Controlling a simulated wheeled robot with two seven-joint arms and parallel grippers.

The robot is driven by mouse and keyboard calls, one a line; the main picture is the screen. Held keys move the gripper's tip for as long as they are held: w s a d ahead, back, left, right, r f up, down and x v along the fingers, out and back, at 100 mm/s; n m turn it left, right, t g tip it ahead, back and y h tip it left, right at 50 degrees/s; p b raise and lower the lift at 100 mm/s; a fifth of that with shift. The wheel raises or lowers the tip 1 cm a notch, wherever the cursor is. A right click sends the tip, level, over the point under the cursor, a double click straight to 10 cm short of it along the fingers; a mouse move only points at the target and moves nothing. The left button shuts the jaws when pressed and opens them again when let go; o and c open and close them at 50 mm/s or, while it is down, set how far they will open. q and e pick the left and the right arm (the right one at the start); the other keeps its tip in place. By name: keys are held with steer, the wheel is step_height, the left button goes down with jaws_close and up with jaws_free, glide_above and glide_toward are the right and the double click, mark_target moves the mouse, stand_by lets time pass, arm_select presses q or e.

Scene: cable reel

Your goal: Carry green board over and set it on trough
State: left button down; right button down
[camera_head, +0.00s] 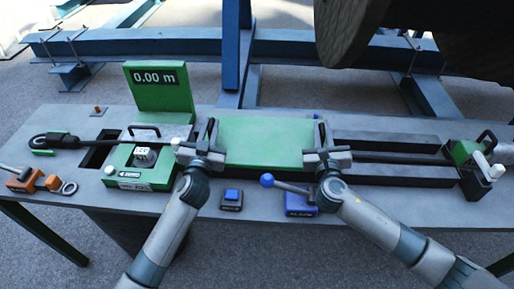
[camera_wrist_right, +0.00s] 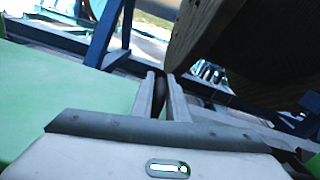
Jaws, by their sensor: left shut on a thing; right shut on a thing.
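The green board (camera_head: 262,142) is a flat rectangle held level between my two grippers; it also shows at the left of the right wrist view (camera_wrist_right: 60,85). My left gripper (camera_head: 209,132) is shut at the board's left end. My right gripper (camera_head: 322,136) is shut at its right end, and in the right wrist view its fingers (camera_wrist_right: 160,98) close on a dark piece beside the board. The trough (camera_head: 395,171), long and dark, runs along the bench to the right of the board. Whether the board touches anything beneath is hidden.
A green meter unit (camera_head: 160,90) reading 0.00 m stands left of the board. A blue button box (camera_head: 231,200) and a blue lever (camera_head: 267,181) sit at the bench's front. A green and black clamp (camera_head: 468,155) is at the right. A large wooden reel (camera_head: 350,30) hangs behind.

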arm_select(q)
steer(key=shift+w+a+f+b, duration=0.1)
steer(key=shift+a+f+b, duration=0.25)
steer(key=shift+f+b, duration=0.2)
arm_select(e)
steer(key=shift+w+d+f, duration=0.1)
steer(key=shift+d+f, duration=0.3)
steer(key=shift+f, duration=0.15)
arm_select(q)
steer(key=c, duration=1.8)
jaws_free()
arm_select(e)
steer(key=c, duration=1.8)
jaws_free()
steer(key=shift+c, duration=0.2)
arm_select(q)
steer(key=shift+o, duration=0.4)
arm_select(e)
steer(key=shift+o, duration=0.6)
steer(key=shift+a, duration=0.1)
arm_select(q)
steer(key=shift+d, duration=0.15)
arm_select(e)
steer(key=shift+a, duration=0.15)
arm_select(q)
steer(key=shift+s, duration=0.2)
